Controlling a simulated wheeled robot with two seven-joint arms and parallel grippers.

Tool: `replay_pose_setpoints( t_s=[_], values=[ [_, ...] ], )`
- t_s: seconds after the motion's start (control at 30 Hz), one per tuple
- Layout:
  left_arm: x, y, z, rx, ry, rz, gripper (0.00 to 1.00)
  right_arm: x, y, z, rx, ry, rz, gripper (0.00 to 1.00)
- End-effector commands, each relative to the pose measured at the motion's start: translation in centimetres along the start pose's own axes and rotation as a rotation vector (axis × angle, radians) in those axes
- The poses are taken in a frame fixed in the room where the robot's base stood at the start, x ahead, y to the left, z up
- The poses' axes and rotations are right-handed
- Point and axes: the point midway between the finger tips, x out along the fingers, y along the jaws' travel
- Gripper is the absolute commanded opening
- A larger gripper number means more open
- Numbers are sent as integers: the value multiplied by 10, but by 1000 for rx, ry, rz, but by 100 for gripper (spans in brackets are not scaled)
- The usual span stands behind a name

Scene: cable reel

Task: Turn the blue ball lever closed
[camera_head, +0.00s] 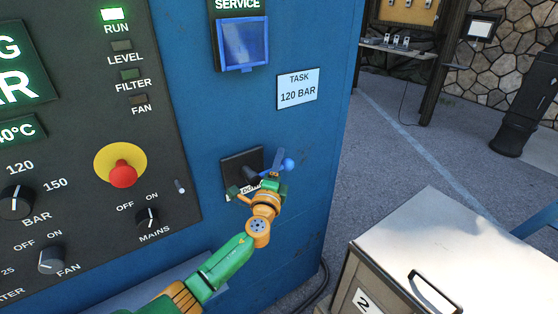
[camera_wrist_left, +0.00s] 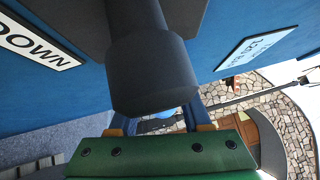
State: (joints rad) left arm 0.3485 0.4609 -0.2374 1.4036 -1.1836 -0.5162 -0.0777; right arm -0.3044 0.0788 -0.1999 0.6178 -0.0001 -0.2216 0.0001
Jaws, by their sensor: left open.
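The lever's blue ball (camera_head: 288,164) shows in the head view, just right of a dark square mount (camera_head: 236,163) on the blue cabinet side. My left gripper (camera_head: 262,182) is open in front of the mount, just below and left of the ball, and hides part of the lever and a white label. In the left wrist view a dark round valve body (camera_wrist_left: 150,75) fills the middle, with a bit of blue (camera_wrist_left: 167,113) behind it by the gripper. Contact with the lever cannot be told. My right gripper is not in view.
The control panel with a red emergency button (camera_head: 123,174) is left of the lever. A "TASK 120 BAR" sign (camera_head: 298,89) is above it. A pale cabinet (camera_head: 440,240) stands at the lower right. Open floor lies between it and the stone wall.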

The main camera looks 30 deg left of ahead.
Motion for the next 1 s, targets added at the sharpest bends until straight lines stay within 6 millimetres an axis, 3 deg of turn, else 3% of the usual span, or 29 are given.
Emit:
replay_pose_setpoints(
  t_s=[0.37,0.53,1.0],
  values=[
    [7,0,0,0,0,1,46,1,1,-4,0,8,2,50],
    [7,0,0,0,0,1,0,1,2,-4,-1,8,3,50],
    [7,0,0,-1,0,0,0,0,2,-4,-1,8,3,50]
  ],
)
